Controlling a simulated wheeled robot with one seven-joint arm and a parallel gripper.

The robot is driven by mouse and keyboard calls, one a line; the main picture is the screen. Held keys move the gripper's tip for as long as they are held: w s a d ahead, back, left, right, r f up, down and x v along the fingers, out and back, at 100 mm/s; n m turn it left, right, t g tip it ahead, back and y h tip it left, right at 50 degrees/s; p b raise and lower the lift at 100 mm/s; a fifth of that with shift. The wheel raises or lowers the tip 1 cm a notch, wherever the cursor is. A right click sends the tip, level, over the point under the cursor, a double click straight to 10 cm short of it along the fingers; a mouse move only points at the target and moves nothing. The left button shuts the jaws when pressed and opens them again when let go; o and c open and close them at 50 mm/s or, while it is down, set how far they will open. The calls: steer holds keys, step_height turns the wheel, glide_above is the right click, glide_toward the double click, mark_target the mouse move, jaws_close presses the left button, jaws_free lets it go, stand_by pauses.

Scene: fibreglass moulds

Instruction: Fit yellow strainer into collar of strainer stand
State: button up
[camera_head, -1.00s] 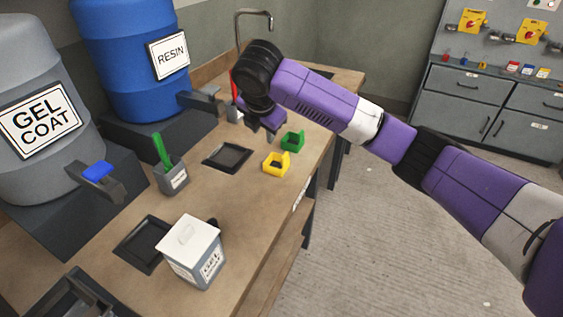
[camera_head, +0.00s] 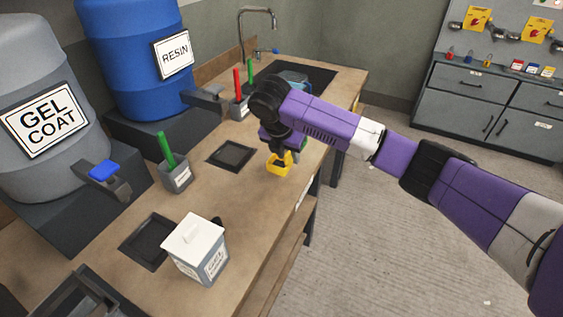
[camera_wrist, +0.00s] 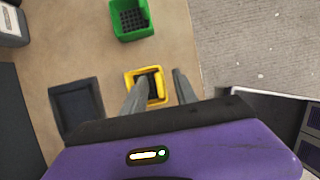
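The yellow strainer (camera_head: 278,169), a small square open cup, stands on the wooden bench near its front edge. My gripper (camera_head: 283,152) is above it, pointing down and partly covering it. In the wrist view the yellow strainer (camera_wrist: 129,78) shows a dark inside. My gripper's two fingers (camera_wrist: 160,84) are spread apart there, one over the strainer's opening and the other just outside its right wall. Nothing is seen held. I cannot make out a strainer stand or its collar for certain in either view.
A green strainer (camera_wrist: 132,32) stands close by. A dark square tray (camera_head: 232,155) lies to the left. Cups with a green stick (camera_head: 174,172) and red stick (camera_head: 239,100), a white-lidded box (camera_head: 195,250) and a sink (camera_head: 312,76) are also on the bench.

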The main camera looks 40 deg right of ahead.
steer(key=shift+f, duration=0.1)
steer(key=shift+c, duration=0.2)
jaws_close()
step_height(320, 180, up, 20)
stand_by(0.6)
